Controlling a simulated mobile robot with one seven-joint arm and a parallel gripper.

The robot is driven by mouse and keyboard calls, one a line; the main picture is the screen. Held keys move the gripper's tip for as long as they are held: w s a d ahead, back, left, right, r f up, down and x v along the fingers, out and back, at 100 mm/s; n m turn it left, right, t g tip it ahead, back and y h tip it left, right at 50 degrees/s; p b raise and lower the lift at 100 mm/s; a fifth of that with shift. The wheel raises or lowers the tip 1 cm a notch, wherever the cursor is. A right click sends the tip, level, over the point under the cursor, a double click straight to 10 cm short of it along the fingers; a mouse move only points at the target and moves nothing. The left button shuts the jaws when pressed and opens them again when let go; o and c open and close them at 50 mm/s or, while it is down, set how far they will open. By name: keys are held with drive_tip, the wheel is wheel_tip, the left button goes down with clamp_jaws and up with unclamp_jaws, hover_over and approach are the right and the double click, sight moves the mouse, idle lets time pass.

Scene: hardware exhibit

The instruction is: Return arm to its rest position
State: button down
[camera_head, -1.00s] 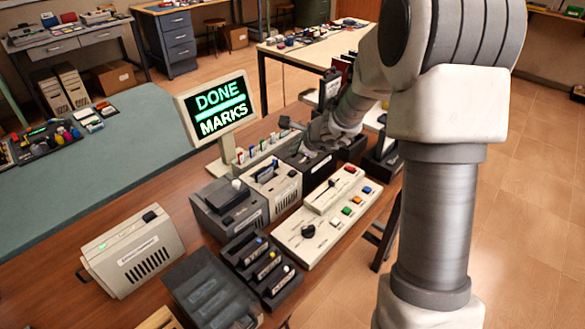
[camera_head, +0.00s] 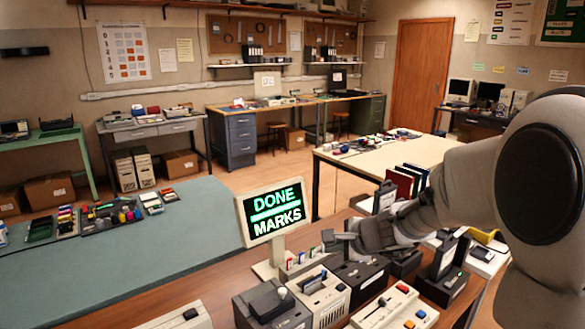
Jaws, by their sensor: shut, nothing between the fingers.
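My arm fills the right side of the head view, with its elbow close to the camera. My gripper (camera_head: 343,240) is at the end of the forearm, above the back row of devices on the wooden table. It looks shut and empty. The fingertips are small and dark, so whether they touch anything is hard to tell. A tilted monitor (camera_head: 274,212) just left of the gripper reads "DONE" and "MARKS" in green and white.
Grey device boxes (camera_head: 270,308) and a black box (camera_head: 362,275) stand below the gripper. A button panel (camera_head: 394,308) is at the front. Books (camera_head: 403,180) stand to the right. The green-topped table (camera_head: 150,265) at left has free room.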

drive_tip(key=s+a+r+n+g, duration=0.1)
drive_tip(key=s+a+r+n, duration=0.1)
drive_tip(key=s+r+n, duration=0.45)
drive_tip(key=s+a+r+n+g, duration=0.1)
drive_tip(key=s+n, duration=0.3)
drive_tip(key=s, duration=0.5)
drive_tip(key=s+d+n+g+h, duration=0.1)
drive_tip(key=s+d+n+h, duration=0.3)
drive_tip(key=s, duration=1)
drive_tip(key=d+n, duration=0.2)
drive_tip(key=d, duration=0.1)
drive_tip(key=shift+n+p, duration=0.35)
drive_tip(key=shift+p, duration=0.05)
